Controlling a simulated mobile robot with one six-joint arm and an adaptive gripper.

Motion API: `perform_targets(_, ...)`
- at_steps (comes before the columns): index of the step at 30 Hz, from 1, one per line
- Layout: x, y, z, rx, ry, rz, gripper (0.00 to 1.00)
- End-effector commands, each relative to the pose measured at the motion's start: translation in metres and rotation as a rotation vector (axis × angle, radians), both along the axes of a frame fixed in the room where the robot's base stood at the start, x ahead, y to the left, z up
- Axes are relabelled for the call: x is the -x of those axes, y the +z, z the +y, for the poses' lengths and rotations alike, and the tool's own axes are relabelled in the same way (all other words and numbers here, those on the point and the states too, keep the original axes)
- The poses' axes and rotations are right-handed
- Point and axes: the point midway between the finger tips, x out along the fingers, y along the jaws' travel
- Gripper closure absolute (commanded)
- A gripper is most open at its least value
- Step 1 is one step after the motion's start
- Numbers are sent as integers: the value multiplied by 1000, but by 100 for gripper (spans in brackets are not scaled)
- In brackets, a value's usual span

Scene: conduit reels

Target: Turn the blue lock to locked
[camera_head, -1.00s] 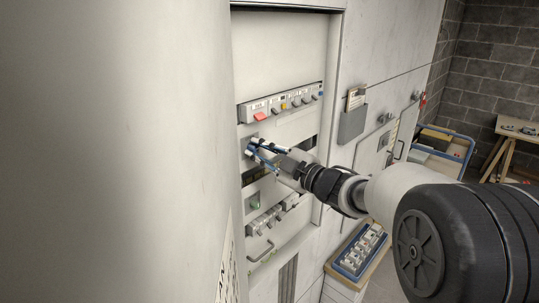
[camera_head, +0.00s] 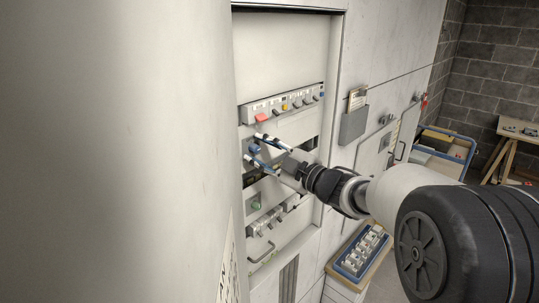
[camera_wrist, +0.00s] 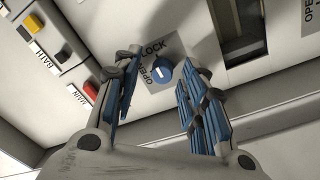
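The blue lock (camera_wrist: 163,74) is a round knob with a short white mark, on a grey plate between the words LOCK and OPEN in the wrist view. I cannot tell for sure which word the mark points to. In the head view the lock (camera_head: 254,149) shows between my fingers. My gripper (camera_wrist: 160,62) is open, with one finger on each side of the lock and a visible gap to it. In the head view my gripper (camera_head: 258,148) is in front of the panel, fingers spread and empty.
A strip of buttons (camera_head: 283,103) with a red and a yellow one runs above the lock. A dark slot (camera_wrist: 240,30) lies beside it in the wrist view. A green button (camera_head: 256,205) and a row of grey levers (camera_head: 265,222) sit below.

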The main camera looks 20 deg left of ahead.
Motion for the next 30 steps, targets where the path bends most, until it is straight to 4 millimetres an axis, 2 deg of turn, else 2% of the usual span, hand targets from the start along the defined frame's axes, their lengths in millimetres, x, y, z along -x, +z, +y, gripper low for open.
perform_targets(5, 4, 0, -13, 0, -2, 0, 61)
perform_targets(18, 36, -4, -95, -2, -4, 0, 61)
perform_targets(24, 44, -4, -112, -3, -1, -1, 61)
perform_targets(30, 45, -5, -114, -2, 0, 0, 61)
